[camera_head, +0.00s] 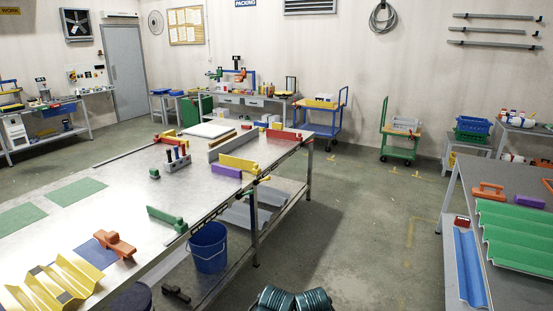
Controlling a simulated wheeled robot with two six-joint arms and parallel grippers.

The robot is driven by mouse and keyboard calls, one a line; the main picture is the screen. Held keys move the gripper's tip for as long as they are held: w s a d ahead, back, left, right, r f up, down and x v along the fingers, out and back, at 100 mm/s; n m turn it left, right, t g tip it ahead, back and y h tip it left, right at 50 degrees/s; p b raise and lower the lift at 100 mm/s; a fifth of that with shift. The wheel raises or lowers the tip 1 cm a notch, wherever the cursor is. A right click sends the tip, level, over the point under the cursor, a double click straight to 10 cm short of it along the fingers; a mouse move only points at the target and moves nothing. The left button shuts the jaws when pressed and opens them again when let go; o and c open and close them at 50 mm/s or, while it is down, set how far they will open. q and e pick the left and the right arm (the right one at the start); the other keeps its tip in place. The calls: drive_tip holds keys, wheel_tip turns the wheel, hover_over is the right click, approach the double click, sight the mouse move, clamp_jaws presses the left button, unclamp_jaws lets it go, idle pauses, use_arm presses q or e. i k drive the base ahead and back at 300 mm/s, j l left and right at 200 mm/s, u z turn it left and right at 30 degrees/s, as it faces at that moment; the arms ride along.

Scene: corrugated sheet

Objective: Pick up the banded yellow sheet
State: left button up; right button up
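The yellow corrugated sheet (78,272) lies at the near left end of the long metal table (130,215), partly cut off by the lower left of the view. Grey patches show across its ridges, which look like a band. An orange clamp-like block (116,246) and a blue flat patch (98,252) are just beyond it on the table. Neither of my grippers can be made out in this view, and nothing touches the sheet.
A green block (166,219) and a rack of small tools (177,160) stand farther along the table. A blue bucket (208,248) is under its right edge.

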sight(71, 278)
drive_tip(key=i+l+u, duration=0.1)
drive_tip(key=i+u, duration=0.15)
drive_tip(key=i, duration=0.25)
drive_tip(key=i+l+u, duration=0.25)
drive_tip(key=i, duration=0.3)
drive_tip(key=i+l+u, duration=0.25)
drive_tip(key=i, duration=0.2)
drive_tip(key=u, duration=1.9)
drive_tip(key=i+j+z, duration=0.1)
drive_tip(key=i+j, duration=0.25)
drive_tip(key=j, duration=0.25)
drive_tip(key=i+j+z, duration=0.15)
drive_tip(key=j, duration=0.2)
drive_tip(key=i+j+z, duration=0.1)
drive_tip(key=i+j, duration=0.2)
drive_tip(key=j, duration=0.35)
drive_tip(key=i+j+z, duration=0.15)
drive_tip(key=j, duration=0.2)
